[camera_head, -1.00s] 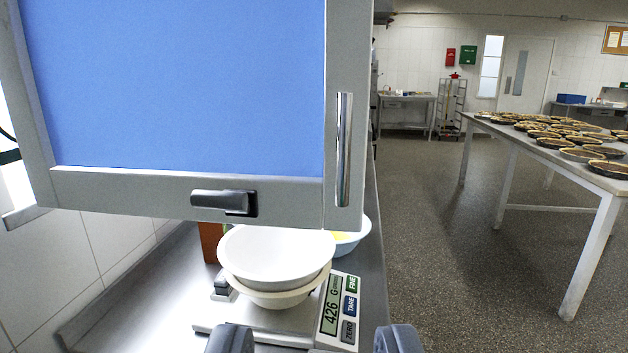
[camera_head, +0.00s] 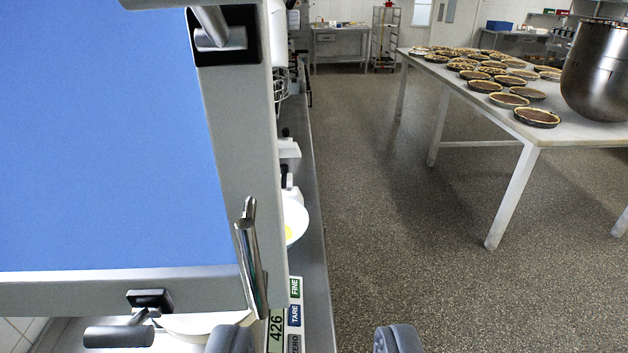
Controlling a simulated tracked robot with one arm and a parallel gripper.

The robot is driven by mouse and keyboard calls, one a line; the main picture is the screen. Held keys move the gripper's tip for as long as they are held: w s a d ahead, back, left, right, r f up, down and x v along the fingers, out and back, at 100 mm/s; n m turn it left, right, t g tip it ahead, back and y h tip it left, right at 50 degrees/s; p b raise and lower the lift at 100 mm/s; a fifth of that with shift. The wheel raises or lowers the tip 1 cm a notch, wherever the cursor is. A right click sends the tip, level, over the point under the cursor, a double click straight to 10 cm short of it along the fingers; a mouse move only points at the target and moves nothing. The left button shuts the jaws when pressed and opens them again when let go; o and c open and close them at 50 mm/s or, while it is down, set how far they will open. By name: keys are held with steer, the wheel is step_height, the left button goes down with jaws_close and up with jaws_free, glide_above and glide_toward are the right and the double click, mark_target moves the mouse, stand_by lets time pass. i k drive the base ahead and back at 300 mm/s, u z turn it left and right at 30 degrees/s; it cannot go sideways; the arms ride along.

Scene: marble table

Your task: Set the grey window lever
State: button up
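The window, a blue pane in a grey frame (camera_head: 232,150), fills the left of the view. A grey lever (camera_head: 120,336) on a black mount sits on its bottom rail, its handle pointing left. A shiny bar handle (camera_head: 252,265) stands near the lower right corner, tilted. My gripper (camera_head: 314,342) is open and empty at the bottom edge, right of the window frame. It appears to touch none of these.
Below the window, a scale (camera_head: 295,318) with a bowl (camera_head: 190,322) stands on a metal counter (camera_head: 318,265). Another white bowl (camera_head: 293,220) is behind. A white table (camera_head: 560,130) with several pies and a steel mixing bowl (camera_head: 600,75) stands right. Open floor lies between.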

mark_target(132, 334)
steer(key=z, duration=1.15)
steer(key=k, duration=0.35)
steer(key=u, duration=1.75)
